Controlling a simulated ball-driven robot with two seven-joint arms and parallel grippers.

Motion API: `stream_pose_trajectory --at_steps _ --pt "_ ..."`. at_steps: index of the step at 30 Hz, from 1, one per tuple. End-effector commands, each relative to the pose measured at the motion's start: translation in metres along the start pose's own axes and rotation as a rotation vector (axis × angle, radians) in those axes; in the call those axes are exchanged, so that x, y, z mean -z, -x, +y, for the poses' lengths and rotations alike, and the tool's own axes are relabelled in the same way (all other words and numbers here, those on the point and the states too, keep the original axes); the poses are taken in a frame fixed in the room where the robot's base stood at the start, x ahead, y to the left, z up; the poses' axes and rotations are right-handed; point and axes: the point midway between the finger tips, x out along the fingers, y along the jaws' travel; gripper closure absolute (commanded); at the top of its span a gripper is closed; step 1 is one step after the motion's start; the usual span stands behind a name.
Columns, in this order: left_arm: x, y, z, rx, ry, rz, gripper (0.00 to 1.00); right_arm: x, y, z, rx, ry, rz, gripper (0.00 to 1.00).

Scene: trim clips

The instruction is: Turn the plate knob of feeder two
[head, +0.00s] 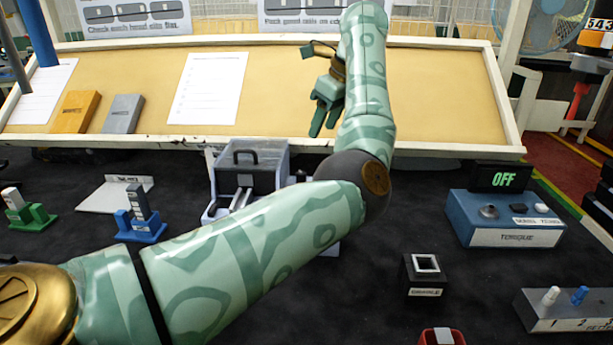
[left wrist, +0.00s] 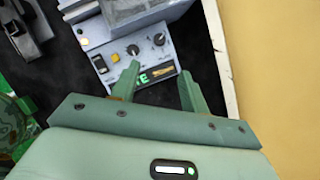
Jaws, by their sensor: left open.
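A grey feeder (head: 229,200) with a clear-walled hopper stands at the back middle of the dark table, partly hidden by my left arm. In the left wrist view its panel (left wrist: 118,52) shows two black knobs, one nearer the middle (left wrist: 133,50) and one farther right (left wrist: 158,39). It also has a yellow switch and a lit green display. I cannot read which feeder or knob is which. My left gripper (head: 324,122) is open and empty, above and right of the feeder; its fingers (left wrist: 161,72) point toward the panel, apart from both knobs. My right gripper is not in view.
A blue torque box (head: 515,220) with an OFF display stands right. A small black block (head: 424,272) and a grey numbered rack (head: 570,311) are nearer. Green (head: 30,216) and blue (head: 139,227) stands are left. A tilted tan board (head: 290,85) rises behind.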

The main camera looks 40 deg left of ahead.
Motion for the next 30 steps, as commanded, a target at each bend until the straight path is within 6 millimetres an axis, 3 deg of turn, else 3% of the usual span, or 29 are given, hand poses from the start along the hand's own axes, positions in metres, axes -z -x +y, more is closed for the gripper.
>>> stream_pose_trajectory --at_steps 1,9,15,21,30 --pt "0.002 -0.016 -0.001 -0.007 0.0 -0.002 0.55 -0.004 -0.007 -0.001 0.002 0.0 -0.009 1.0" --pt "0.002 -0.089 -0.001 -0.011 -0.001 -0.007 0.55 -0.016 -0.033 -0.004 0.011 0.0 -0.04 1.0" --pt "0.001 -0.128 0.0 -0.009 -0.001 -0.008 0.55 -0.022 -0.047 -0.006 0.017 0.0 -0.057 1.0" --pt "-0.001 -0.145 0.001 -0.005 0.0 -0.007 0.55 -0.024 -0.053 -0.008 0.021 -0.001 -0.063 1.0" --pt "-0.002 -0.146 0.001 -0.003 -0.001 -0.007 0.55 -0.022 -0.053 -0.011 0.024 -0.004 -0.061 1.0"
